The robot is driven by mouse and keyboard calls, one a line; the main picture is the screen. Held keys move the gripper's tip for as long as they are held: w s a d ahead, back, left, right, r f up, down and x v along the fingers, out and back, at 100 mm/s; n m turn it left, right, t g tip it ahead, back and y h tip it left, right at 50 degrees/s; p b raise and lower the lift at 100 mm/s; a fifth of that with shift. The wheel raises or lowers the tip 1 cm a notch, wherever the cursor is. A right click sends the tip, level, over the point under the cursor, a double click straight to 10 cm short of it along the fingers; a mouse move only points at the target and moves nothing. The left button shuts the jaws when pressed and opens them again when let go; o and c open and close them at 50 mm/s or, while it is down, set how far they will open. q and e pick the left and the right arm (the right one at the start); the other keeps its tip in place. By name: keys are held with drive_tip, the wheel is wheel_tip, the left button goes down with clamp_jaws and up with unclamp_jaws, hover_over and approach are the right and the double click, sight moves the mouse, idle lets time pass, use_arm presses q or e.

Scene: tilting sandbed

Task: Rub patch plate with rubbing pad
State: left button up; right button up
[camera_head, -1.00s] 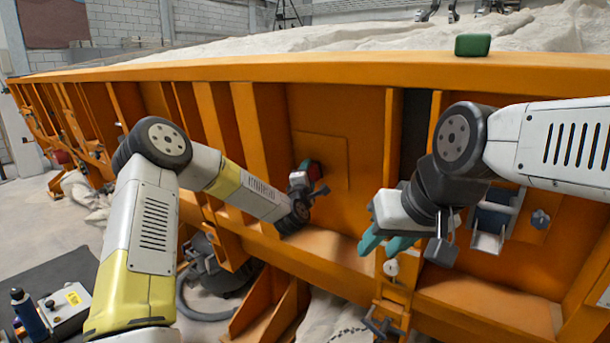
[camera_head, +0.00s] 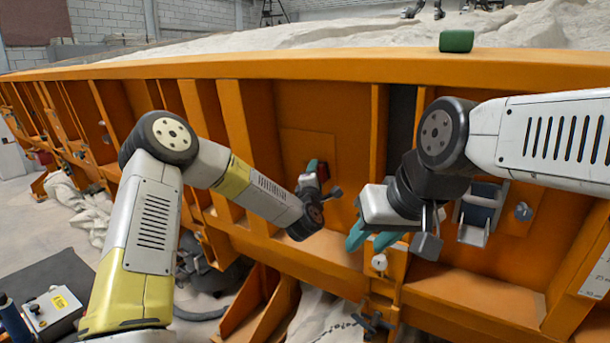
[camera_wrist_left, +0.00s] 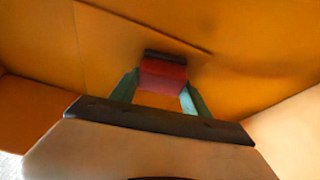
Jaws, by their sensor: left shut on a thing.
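The patch plate (camera_head: 297,145) is a flat orange square on the orange side wall; in the left wrist view its bare surface (camera_wrist_left: 115,45) fills the upper middle. My left gripper (camera_head: 314,172) is shut on the rubbing pad, a red block with a dark far face (camera_wrist_left: 163,76), held between its teal fingers. The pad is at the plate, near its lower right part in the head view. I cannot tell whether the dark face touches it. In the head view the gripper mostly hides the pad. My right gripper (camera_head: 371,240) is open and empty, right of the plate.
A green block (camera_head: 456,41) sits on the top rail. A blue-grey holder (camera_head: 480,208) is mounted on the wall behind my right arm. Upright orange ribs (camera_head: 240,150) flank the plate's bay. A control box (camera_head: 52,312) stands at the lower left.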

sight(297, 165)
use_arm(q)
drive_tip(key=shift+s+d, duration=0.1)
drive_tip(key=shift+s, duration=0.05)
drive_tip(key=shift+w+a+r, duration=0.1)
drive_tip(key=shift+w+a, duration=0.6)
drive_tip(key=shift+a, duration=0.2)
drive_tip(key=shift+w+a, duration=0.7)
drive_tip(key=shift+a, duration=0.15)
drive_tip(key=shift+w+a, duration=0.55)
drive_tip(key=shift+a, duration=0.2)
drive_tip(key=shift+w+a, duration=0.5)
drive_tip(key=shift+a, duration=0.25)
drive_tip(key=s+a+f, duration=0.1)
drive_tip(key=s+a, duration=0.2)
drive_tip(key=s, duration=0.2)
drive_tip(key=shift+a, duration=0.2)
drive_tip(key=shift+f, duration=0.15)
drive_tip(key=shift+s+a+f, duration=0.25)
drive_tip(key=shift+s+a, duration=0.65)
drive_tip(key=shift+s, duration=0.25)
